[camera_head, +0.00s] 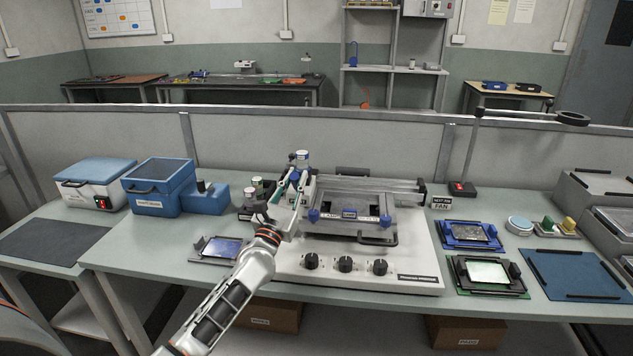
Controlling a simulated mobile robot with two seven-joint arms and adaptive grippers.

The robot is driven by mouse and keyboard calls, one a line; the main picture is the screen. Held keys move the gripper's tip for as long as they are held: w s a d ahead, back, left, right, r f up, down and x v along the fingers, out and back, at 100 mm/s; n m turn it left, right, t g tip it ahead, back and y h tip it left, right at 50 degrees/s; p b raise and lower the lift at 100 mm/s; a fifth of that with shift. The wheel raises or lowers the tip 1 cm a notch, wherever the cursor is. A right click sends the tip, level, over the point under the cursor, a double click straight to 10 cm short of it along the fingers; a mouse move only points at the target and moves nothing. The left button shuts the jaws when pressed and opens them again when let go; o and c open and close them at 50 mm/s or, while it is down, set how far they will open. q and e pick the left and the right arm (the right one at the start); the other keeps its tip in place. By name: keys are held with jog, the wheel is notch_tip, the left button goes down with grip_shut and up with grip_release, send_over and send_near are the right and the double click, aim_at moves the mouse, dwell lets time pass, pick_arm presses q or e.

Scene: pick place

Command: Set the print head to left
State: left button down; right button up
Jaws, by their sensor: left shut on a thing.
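The print head (302,160) is the small upright carriage with a blue top. It sits at the left end of the rail (375,186) on the white printing machine (420,262). My left gripper (286,192) reaches in from the front left and is shut at the print head's lower left side. Its fingers and wrist hide part of the carriage and the exact contact. A framed stage (345,213) with blue knobs and a front handle lies to the right of the print head. My right gripper is not in view.
Left of the machine are small bottles (256,184), a small screen on a tray (222,247) and blue boxes (160,187). Two framed trays (487,271) lie on the right. A low partition (390,148) runs behind the bench. Bare bench shows at the front left.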

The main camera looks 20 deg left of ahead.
pick_arm(q)
jog(key=shift+s+a, duration=0.15)
jog(key=shift+a, duration=0.45)
jog(key=shift+s+a, duration=0.15)
jog(key=shift+a, duration=0.5)
jog(key=c, duration=1.9)
grip_release()
jog(key=shift+s+a, duration=0.1)
jog(key=v, duration=1.2)
